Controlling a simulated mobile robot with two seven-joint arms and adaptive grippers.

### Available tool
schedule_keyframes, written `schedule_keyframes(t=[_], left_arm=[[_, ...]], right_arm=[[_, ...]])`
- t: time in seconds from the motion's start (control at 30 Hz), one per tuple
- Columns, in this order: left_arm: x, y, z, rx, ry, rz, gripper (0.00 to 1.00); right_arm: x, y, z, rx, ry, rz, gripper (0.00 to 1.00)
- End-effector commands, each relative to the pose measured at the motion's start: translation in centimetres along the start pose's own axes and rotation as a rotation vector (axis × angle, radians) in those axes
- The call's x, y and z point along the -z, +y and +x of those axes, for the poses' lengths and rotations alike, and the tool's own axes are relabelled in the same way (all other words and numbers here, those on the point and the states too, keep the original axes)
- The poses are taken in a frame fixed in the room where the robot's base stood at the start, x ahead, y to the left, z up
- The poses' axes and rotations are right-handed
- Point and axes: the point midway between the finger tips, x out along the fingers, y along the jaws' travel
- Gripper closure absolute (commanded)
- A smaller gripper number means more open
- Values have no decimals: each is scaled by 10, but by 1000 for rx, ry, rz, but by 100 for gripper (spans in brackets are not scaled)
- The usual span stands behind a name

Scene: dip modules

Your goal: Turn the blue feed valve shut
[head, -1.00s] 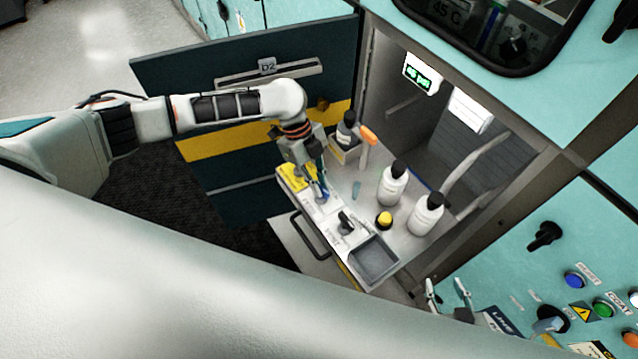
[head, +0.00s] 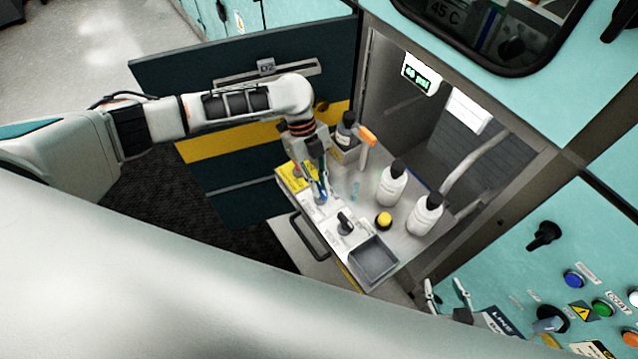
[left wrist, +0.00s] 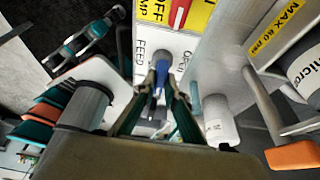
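The blue feed valve (head: 323,194) stands on the white-labelled top of the pulled-out drawer, beside the yellow pump label. In the left wrist view its blue handle (left wrist: 162,76) sits between my fingertips, beside the words FEED and OPEN. My left gripper (head: 320,183) reaches down onto it from above. Its dark green fingers (left wrist: 161,90) close in on both sides of the handle and appear to grip it. The lower part of the valve is partly hidden by the fingers. My right gripper (head: 447,290) shows at the lower right, fingers apart and empty, away from the valve.
A black-handled valve (head: 346,223) and a grey tray (head: 373,260) are nearby. Two white bottles (head: 391,186), a yellow-topped button (head: 383,220) and an orange-handled lever (head: 367,136) stand around. A green-lit psi display (head: 417,78) hangs inside the cabinet.

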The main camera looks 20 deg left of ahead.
Motion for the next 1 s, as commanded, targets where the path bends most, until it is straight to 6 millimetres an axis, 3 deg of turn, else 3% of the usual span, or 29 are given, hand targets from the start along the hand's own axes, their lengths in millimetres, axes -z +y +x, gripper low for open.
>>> schedule_keyframes(t=[0.07, 0.47, 0.67, 1.0], left_arm=[[0, 0, 0, 0, -1, 2, 72], [0, 0, -4, 1, -1, 0, 72], [-1, -1, -32, 3, -2, 1, 72], [0, 0, -98, 2, -2, 1, 72]], right_arm=[[0, 1, 0, 0, -1, -3, 60], [-1, -1, 0, -2, -3, 9, 60], [0, -1, 0, -2, -1, 7, 60], [1, -1, 0, -1, 0, 5, 60]])
